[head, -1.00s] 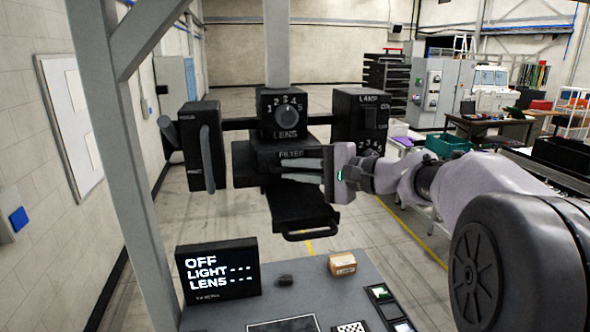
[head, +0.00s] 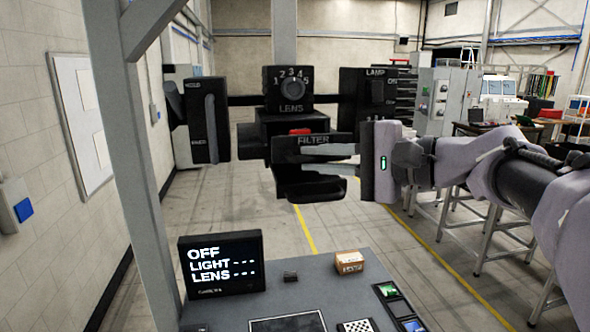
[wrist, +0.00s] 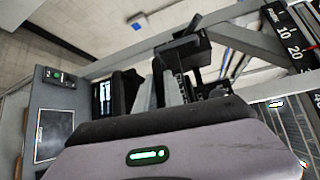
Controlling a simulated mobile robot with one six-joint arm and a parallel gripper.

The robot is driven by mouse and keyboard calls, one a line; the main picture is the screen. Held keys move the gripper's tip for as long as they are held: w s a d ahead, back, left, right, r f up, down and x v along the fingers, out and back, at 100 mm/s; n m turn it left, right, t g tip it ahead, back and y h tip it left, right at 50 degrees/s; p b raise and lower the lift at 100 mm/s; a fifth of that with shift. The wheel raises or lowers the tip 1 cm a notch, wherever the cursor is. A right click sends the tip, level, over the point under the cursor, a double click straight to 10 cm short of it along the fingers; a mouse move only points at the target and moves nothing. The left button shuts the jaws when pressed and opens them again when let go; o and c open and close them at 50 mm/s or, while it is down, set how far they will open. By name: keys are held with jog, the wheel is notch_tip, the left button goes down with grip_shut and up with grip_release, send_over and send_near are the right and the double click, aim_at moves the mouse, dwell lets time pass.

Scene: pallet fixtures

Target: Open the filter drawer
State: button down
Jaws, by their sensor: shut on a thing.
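The filter drawer (head: 313,140) is a black front labelled FILTER, below the black LENS block (head: 291,88) in the head view. It stands forward of the housing, and something red (head: 300,131) shows just behind its top edge. My gripper (head: 308,159) comes in from the right, its two pale fingers lying across the drawer's front just under the label. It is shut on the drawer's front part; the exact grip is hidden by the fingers. In the wrist view my gripper's body fills the bottom, and the fingers (wrist: 171,88) reach to dark parts partly hidden behind it.
A black LAMP box (head: 375,100) hangs on the right and another black box (head: 202,120) on the left. A grey post (head: 135,170) stands at left.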

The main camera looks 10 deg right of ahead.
jog(key=shift+s+b, duration=0.9)
jog(key=shift+s, duration=1.25)
jog(key=c, duration=1.7)
grip_release()
jog(key=shift+w+a, duration=0.1)
jog(key=shift+a, duration=0.05)
jog(key=b+v, duration=0.2)
jog(key=v, duration=1.5)
jog(key=shift+s+r, duration=0.1)
jog(key=shift+s, duration=0.1)
